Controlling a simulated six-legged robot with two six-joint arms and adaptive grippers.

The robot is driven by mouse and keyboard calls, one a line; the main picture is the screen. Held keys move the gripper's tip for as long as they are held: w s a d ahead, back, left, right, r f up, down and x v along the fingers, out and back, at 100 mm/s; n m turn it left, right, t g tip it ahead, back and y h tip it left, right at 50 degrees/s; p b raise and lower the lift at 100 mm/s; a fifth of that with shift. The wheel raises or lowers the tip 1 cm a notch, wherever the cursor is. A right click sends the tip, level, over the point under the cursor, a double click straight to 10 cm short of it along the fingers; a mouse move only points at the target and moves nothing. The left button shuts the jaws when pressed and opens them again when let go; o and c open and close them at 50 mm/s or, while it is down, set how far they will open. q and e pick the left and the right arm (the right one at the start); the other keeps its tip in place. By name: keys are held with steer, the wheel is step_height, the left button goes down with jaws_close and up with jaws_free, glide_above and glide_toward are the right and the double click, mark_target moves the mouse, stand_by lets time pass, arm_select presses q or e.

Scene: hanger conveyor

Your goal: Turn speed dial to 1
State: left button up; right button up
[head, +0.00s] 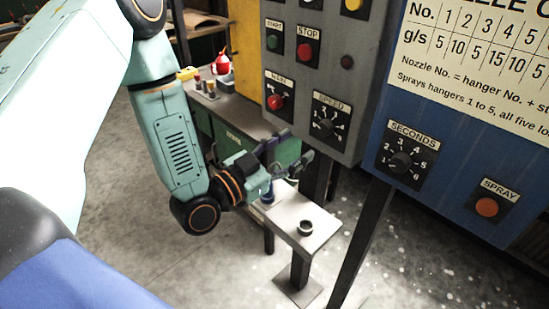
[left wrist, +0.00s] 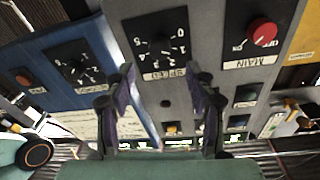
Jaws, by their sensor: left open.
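The speed dial (head: 325,127) is a black knob on a black square plate, low on the grey control panel. It also shows upside down in the left wrist view (left wrist: 163,46), with numbers around it. I cannot tell for sure which number its pointer is at. My left gripper (head: 291,149) is open and empty, below and left of the dial in the head view, and apart from it. In the left wrist view its two fingers (left wrist: 160,75) stand either side of the dial's column, with the panel beyond them. My right gripper is not in view.
The red main knob (head: 275,102) sits left of the dial, with the green start button (head: 272,42) and red stop button (head: 305,50) above. The blue panel at right carries the seconds dial (head: 401,162) and orange spray button (head: 487,207). A small stand (head: 300,214) is below.

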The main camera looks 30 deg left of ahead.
arm_select(q)
steer(key=shift+v, duration=2.35)
steer(key=s+f+n+g+y+b, duration=0.1)
steer(key=s+f+n+g+y, duration=0.25)
steer(key=f, duration=0.65)
steer(key=s+f+n+g+y+b, duration=0.1)
steer(key=s+f+n+g, duration=0.25)
steer(key=f+g, duration=0.45)
steer(key=s+a+f+g+y+b, duration=0.1)
steer(key=s+f+g+y+b, duration=0.2)
steer(key=s+f, duration=1.3)
steer(key=s+g+b, duration=0.2)
steer(key=s, duration=0.2)
steer(key=shift+a+g+b, duration=0.2)
steer(key=shift+g+b, duration=0.1)
steer(key=shift+g, duration=0.05)
